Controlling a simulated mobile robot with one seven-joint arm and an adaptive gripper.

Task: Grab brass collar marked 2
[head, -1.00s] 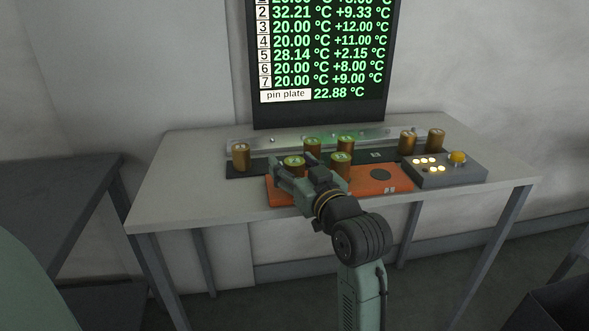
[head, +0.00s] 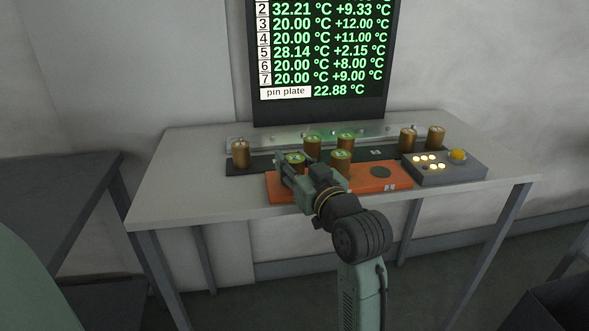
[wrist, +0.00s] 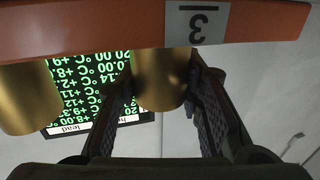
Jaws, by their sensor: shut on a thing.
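My gripper (head: 289,166) is at the left end of the orange block, with its fingers shut on a brass collar with a green-lit top (head: 295,158). In the wrist view the two dark ribbed fingers stand on either side of this collar (wrist: 160,80), whose body hangs from the top of the inverted picture. The mark on its top is too small to read surely.
More brass collars (head: 240,154) stand along the dark strip behind. A grey button box (head: 450,172) is at right. A temperature screen (head: 320,60) stands behind the table.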

